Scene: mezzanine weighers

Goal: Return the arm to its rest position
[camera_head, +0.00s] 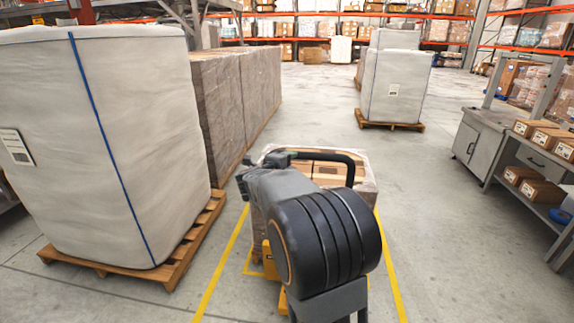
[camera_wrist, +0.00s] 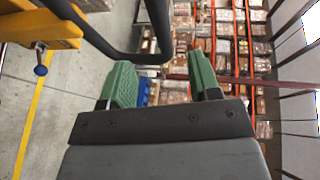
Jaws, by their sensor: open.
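My arm (camera_head: 266,186) reaches forward from the bottom middle of the head view, with its large black joint nearest the camera. My gripper (camera_wrist: 162,82) shows in the wrist view with its two green fingers well apart and nothing between them. In the head view the fingers are too small and partly hidden to make out. A black curved bar runs close by the gripper in both views; I cannot tell what it belongs to.
A wrapped load of boxes (camera_head: 366,191) stands directly ahead, partly behind my arm. A tall white-wrapped pallet load (camera_head: 100,150) stands close on the left. A bench with boxes (camera_head: 480,140) is on the right. The floor (camera_head: 430,220) between is clear. Racks line the back.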

